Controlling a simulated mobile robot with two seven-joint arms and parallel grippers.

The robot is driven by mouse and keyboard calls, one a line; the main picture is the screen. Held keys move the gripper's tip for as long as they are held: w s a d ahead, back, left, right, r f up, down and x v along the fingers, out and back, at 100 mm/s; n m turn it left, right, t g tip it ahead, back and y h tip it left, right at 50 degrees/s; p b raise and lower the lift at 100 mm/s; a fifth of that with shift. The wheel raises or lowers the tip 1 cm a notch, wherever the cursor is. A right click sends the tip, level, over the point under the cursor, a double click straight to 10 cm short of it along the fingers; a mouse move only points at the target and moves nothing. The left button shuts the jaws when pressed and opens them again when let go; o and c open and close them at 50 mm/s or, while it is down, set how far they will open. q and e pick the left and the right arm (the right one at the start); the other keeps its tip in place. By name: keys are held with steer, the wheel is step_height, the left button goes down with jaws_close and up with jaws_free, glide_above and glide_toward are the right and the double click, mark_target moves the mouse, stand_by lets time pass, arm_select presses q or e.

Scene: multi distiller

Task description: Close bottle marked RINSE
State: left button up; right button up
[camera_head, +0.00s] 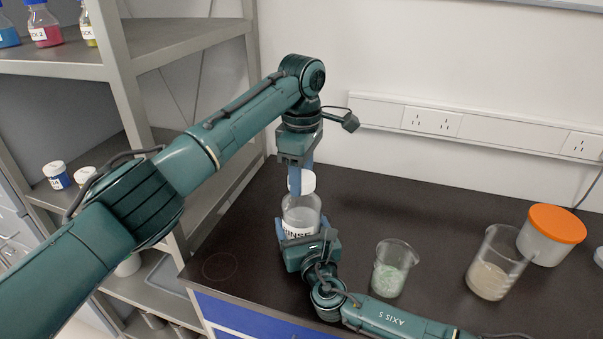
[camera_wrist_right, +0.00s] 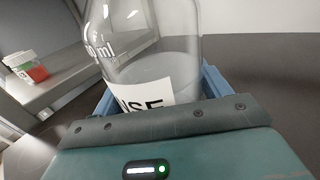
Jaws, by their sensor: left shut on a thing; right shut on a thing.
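The clear glass bottle (camera_head: 302,214) with a white label reading RINSE stands upright on the dark bench in the head view. It also fills the middle of the right wrist view (camera_wrist_right: 150,45). My right gripper (camera_head: 300,232) is shut around the bottle's lower body from the front, with blue fingers on both sides. A white cap (camera_head: 306,182) is at the bottle's top. My left gripper (camera_head: 301,177) comes from above with its fingers shut on the cap. The fingers partly hide the cap, and I cannot tell how far it is seated on the neck.
A beaker with pale green contents (camera_head: 391,268), a larger beaker with beige contents (camera_head: 496,264) and an orange-lidded tub (camera_head: 550,236) stand to the right. A metal shelf (camera_head: 160,40) with bottles rises at the left. The bench behind the bottle is clear.

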arm_select(q)
steer(key=m, duration=1.3)
steer(key=shift+m, duration=0.3)
steer(key=m, duration=1.2)
steer(key=shift+m, duration=0.3)
steer(key=m, duration=0.7)
steer(key=shift+f, duration=0.1)
steer(key=o, duration=1.2)
steer(key=shift+c, duration=0.2)
